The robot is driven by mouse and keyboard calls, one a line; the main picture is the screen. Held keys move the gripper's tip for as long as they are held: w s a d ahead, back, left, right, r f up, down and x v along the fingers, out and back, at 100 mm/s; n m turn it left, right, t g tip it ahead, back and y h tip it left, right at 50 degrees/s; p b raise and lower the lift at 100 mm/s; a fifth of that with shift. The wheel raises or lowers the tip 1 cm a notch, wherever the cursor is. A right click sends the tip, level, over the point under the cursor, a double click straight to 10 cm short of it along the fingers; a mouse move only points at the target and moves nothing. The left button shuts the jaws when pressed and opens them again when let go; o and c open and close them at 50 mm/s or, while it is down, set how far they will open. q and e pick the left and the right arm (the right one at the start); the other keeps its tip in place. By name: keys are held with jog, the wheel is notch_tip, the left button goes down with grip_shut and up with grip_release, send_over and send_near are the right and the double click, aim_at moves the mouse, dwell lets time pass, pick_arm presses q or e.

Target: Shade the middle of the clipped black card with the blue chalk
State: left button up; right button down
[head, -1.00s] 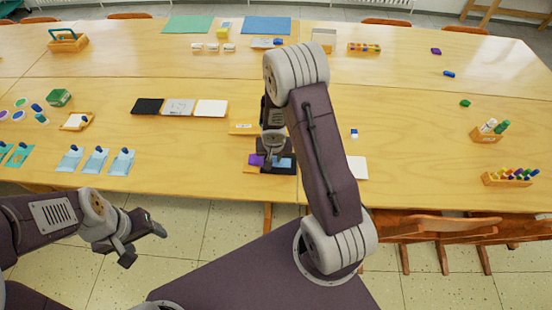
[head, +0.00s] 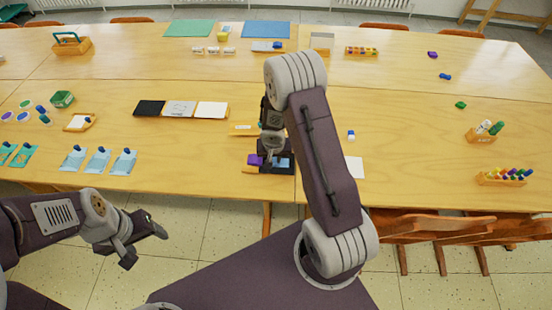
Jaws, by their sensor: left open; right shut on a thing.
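The black card (head: 276,170) lies near the front edge of the table, with a purple piece (head: 255,160) at its left side that looks like the clip. A light blue patch (head: 283,163) shows on the card's right half. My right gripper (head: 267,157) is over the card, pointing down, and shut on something. The blue chalk itself is hidden or too small to make out between the fingers, and whether it touches the card cannot be told. My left gripper (head: 150,234) is open and empty, in front of the table over the floor.
A small yellow tray (head: 243,130) lies just behind the card. A white sheet (head: 354,168) and a small blue-and-white block (head: 351,135) lie to its right, partly beside my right arm. Black, grey and white squares (head: 180,109) lie further left.

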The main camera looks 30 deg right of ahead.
jog(key=p+v, duration=0.1)
jog(key=v, duration=0.1)
jog(key=p+v, duration=0.1)
jog(key=p, duration=0.1)
jog(key=shift+w+r, duration=0.35)
jog(key=shift+r, duration=0.1)
jog(key=shift+r+p, duration=0.75)
jog(key=shift+p, duration=0.05)
jog(key=shift+w+p+v, duration=0.25)
jog(key=shift+p+v, duration=0.8)
jog(key=shift+v, duration=0.05)
jog(key=shift+d+r+p, duration=0.1)
jog(key=shift+r+p, duration=0.2)
jog(key=shift+r, duration=0.1)
jog(key=shift+f, duration=0.1)
